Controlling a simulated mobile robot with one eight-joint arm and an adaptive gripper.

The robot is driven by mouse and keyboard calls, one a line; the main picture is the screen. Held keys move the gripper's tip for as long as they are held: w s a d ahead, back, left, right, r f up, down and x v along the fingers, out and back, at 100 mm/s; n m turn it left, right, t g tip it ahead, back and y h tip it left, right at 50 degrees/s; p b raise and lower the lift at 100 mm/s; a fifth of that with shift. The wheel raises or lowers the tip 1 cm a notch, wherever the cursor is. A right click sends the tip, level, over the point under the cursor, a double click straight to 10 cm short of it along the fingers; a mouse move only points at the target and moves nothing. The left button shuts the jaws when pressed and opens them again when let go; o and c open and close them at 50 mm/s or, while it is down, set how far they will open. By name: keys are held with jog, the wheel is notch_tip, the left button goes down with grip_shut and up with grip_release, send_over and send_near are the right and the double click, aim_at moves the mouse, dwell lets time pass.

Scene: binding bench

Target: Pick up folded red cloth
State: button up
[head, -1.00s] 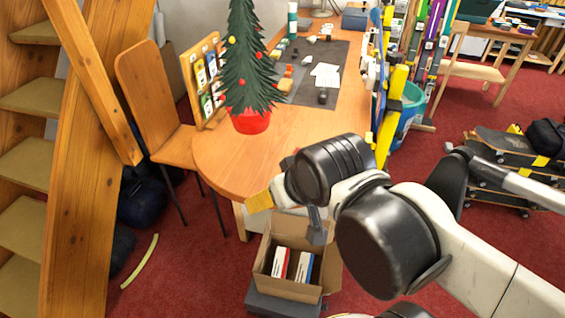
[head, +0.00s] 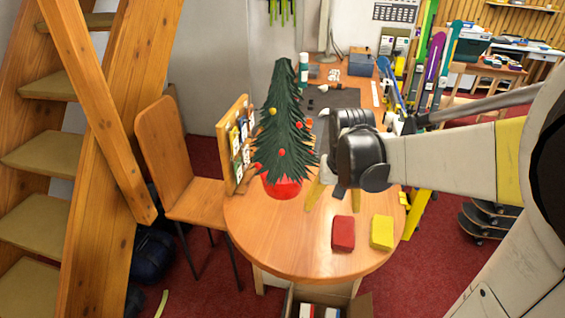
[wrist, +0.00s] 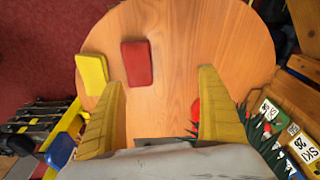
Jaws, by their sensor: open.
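The folded red cloth (head: 343,233) lies flat on the round end of the wooden table (head: 290,240), near its front edge. It also shows in the wrist view (wrist: 137,63), ahead of my gripper's fingers and toward the left one. A folded yellow cloth (head: 382,231) lies just right of it in the head view, with a small gap. My gripper (head: 324,194) is open and empty, behind and left of the red cloth and beside the tree pot. In the wrist view its two yellow fingers (wrist: 163,108) are spread wide, with bare table between them.
A small Christmas tree (head: 285,145) in a red pot stands close to my gripper's left. A card rack (head: 236,142) and a chair (head: 170,150) are further left. An open cardboard box (head: 325,298) is below the table's front edge.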

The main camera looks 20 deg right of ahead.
jog(key=m+g+p, duration=0.2)
send_over(343, 229)
notch_tip(343, 229, down, 3)
jog(key=shift+y, duration=0.3)
notch_tip(343, 229, down, 5)
jog(key=shift+f+b, duration=0.1)
jog(key=shift+b, duration=0.95)
jog(key=shift+s+f+b, duration=0.1)
jog(key=shift+f+b, duration=0.8)
jog(key=shift+f, duration=1.8)
jog(key=c, duration=1.2)
jog(key=shift+r, duration=0.15)
jog(key=shift+c, duration=0.2)
jog(key=r, duration=0.1)
jog(key=r+p, duration=0.1)
jog(key=r, duration=0.2)
jog(key=shift+d+r+p, duration=0.25)
jog(key=shift+r+p, duration=0.05)
jog(key=shift+p, duration=0.1)
jog(key=s+d+r+p, duration=0.2)
jog(key=d+r, duration=0.4)
jog(key=d, duration=0.5)
jog(key=shift+s, duration=0.2)
jog(key=shift+r, duration=0.1)
